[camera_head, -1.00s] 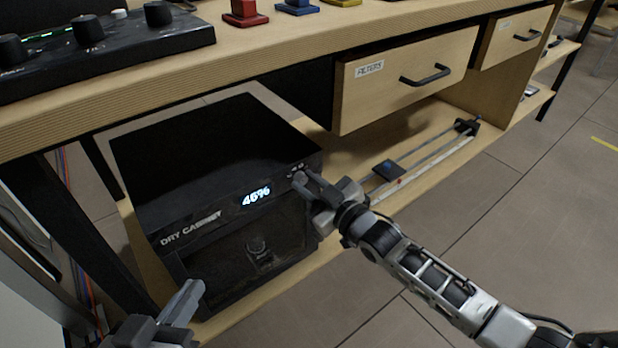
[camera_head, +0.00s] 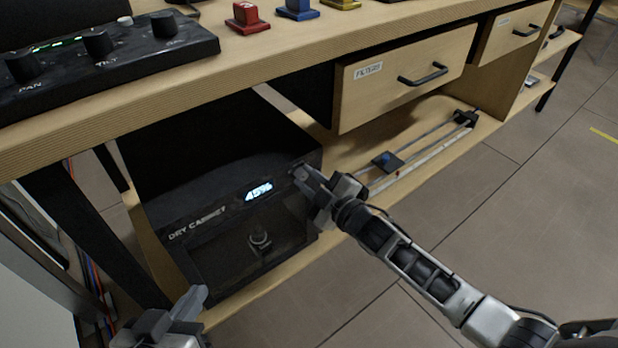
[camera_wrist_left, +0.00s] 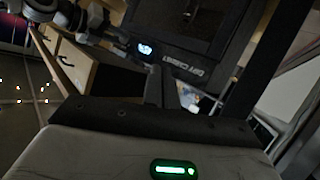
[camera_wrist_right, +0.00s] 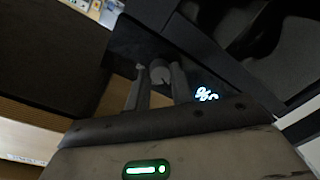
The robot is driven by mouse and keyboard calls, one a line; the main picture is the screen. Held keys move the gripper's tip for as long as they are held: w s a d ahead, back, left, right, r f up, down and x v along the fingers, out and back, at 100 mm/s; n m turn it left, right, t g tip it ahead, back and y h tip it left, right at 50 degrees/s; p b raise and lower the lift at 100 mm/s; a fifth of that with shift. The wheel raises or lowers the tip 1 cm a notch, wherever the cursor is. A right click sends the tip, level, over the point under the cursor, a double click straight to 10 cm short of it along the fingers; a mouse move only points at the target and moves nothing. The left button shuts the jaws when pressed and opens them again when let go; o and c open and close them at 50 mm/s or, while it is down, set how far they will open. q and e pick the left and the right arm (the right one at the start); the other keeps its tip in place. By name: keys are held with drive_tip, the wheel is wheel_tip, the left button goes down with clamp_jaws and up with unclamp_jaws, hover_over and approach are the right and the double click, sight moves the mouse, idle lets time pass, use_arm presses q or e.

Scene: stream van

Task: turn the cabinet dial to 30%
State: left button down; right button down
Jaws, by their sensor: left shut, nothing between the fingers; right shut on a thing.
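The black dry cabinet (camera_head: 190,228) stands on the lower shelf, its lit display (camera_head: 259,191) reading about 45%. My right gripper (camera_head: 304,177) is at the cabinet's upper right front corner, shut on the dial. In the head view the gripper covers the dial. In the right wrist view the round grey dial (camera_wrist_right: 159,72) sits between the two fingers, with part of the display (camera_wrist_right: 206,93) to its right. My left gripper (camera_head: 200,294) is shut and empty, below and in front of the cabinet's left side.
The wooden bench top (camera_head: 270,45) overhangs the cabinet, with a black control panel (camera_head: 100,65) and colored blocks on it. A drawer (camera_head: 405,80) hangs to the right, above a slider rail (camera_head: 420,155) on the shelf. The floor at right is clear.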

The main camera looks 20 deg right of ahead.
drive_tip(key=c, duration=1.2)
unclamp_jaws()
drive_tip(key=shift+c, duration=0.2)
use_arm(q)
drive_tip(key=shift+s+f, duration=0.15)
drive_tip(key=shift+d, duration=0.1)
use_arm(e)
drive_tip(key=shift+s+d, duration=0.15)
drive_tip(key=shift+s, duration=0.15)
use_arm(q)
drive_tip(key=a+f+g+y+p, duration=0.1)
drive_tip(key=f+g+p, duration=0.1)
drive_tip(key=p, duration=0.1)
drive_tip(key=shift+a+f+p, duration=0.15)
drive_tip(key=shift+a+p, duration=0.05)
drive_tip(key=shift+p, duration=0.2)
use_arm(e)
drive_tip(key=v, duration=1.5)
drive_tip(key=shift+s, duration=0.2)
use_arm(q)
drive_tip(key=shift+s+d, duration=0.1)
drive_tip(key=shift+s, duration=0.1)
